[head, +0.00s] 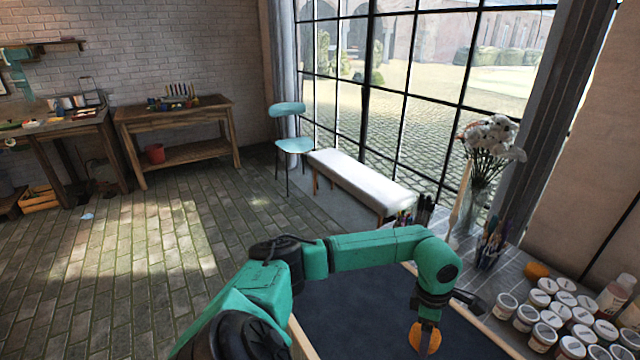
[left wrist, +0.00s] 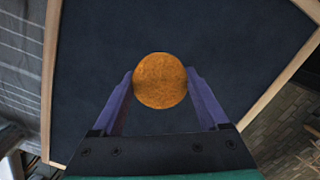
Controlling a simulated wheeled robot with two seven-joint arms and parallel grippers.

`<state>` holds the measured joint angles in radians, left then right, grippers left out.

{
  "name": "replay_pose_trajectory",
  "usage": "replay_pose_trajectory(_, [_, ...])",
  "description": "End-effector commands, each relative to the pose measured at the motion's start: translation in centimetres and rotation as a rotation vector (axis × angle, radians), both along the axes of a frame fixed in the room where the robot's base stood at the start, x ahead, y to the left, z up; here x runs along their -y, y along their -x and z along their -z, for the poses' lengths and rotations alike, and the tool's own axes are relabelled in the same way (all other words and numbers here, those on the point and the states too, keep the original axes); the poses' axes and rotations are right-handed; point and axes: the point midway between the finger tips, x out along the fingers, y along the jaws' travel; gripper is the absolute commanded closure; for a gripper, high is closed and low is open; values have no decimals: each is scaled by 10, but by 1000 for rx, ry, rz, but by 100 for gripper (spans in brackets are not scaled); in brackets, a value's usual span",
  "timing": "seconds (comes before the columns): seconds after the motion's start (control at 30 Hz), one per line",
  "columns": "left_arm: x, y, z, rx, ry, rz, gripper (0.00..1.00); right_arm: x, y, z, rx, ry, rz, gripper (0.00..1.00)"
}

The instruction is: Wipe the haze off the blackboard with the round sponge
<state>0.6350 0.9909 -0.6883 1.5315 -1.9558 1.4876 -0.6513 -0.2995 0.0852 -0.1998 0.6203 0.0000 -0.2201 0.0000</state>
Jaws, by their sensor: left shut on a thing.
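The round orange sponge (head: 425,338) is held in my left gripper (head: 428,322), over the dark blackboard (head: 350,310) near its right side. In the left wrist view the sponge (left wrist: 160,80) sits between the two purple fingers of the left gripper (left wrist: 160,92), which are shut on it. The blackboard (left wrist: 220,40) fills most of that view, framed by a light wooden rim (left wrist: 49,90). Its surface looks dark blue-grey; I cannot tell clear haze patches apart. Whether the sponge touches the board cannot be told. My right gripper is not in view.
Several white-lidded paint jars (head: 555,320) stand right of the board. A second orange sponge-like thing (head: 537,270) lies behind them. A vase of white flowers (head: 487,150) and brushes (head: 490,245) stand at the back. A white bench (head: 360,180) is beyond the table.

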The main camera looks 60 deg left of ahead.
Motion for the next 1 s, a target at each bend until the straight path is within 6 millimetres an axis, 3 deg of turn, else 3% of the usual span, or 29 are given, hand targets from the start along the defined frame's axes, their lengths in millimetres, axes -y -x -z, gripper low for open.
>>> replay_pose_trajectory(0.1, [-3,0,-16,1,-2,-3,75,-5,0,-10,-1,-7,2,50])
replay_pose_trajectory(0.33, [-7,0,-31,1,-1,-7,75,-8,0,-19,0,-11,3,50])
replay_pose_trajectory(1.0, [-8,0,-32,1,-1,-8,75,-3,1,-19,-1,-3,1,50])
